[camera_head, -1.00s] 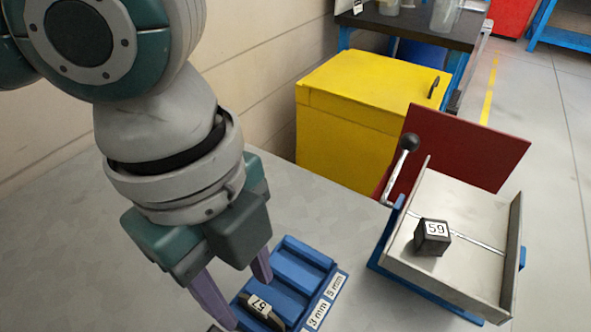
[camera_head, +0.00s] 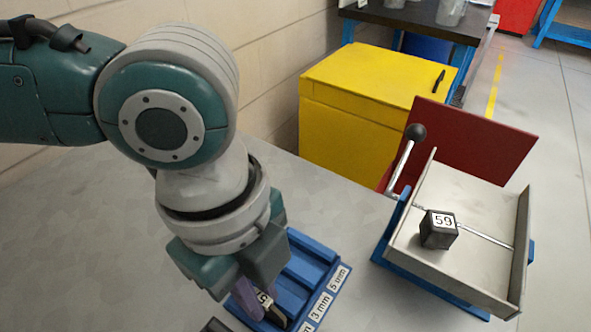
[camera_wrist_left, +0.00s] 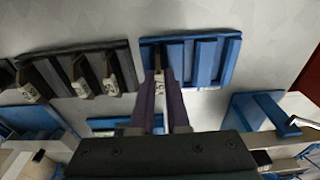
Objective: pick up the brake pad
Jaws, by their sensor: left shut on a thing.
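The brake pad (camera_head: 264,301) is a small dark piece with a white number label, partly hidden by my fingers. It is in a slot of the blue slotted rack (camera_head: 318,254), which has white labels such as 3 mm and 5 mm on its edge. My left gripper (camera_head: 260,297) points down over the rack and is shut on the pad. In the left wrist view, the pad (camera_wrist_left: 158,76) shows between the purple fingers (camera_wrist_left: 160,88), with the blue rack (camera_wrist_left: 216,62) behind it. I cannot tell whether it is clear of the slot. My right gripper is not in view.
A tilted metal tray (camera_head: 475,195) with a black block (camera_head: 438,232) labelled 59 and a black-knobbed lever (camera_head: 415,132) stands at the right. In the left wrist view, a dark rack (camera_wrist_left: 122,65) holds several labelled pads. A yellow cabinet (camera_head: 350,125) stands behind the table.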

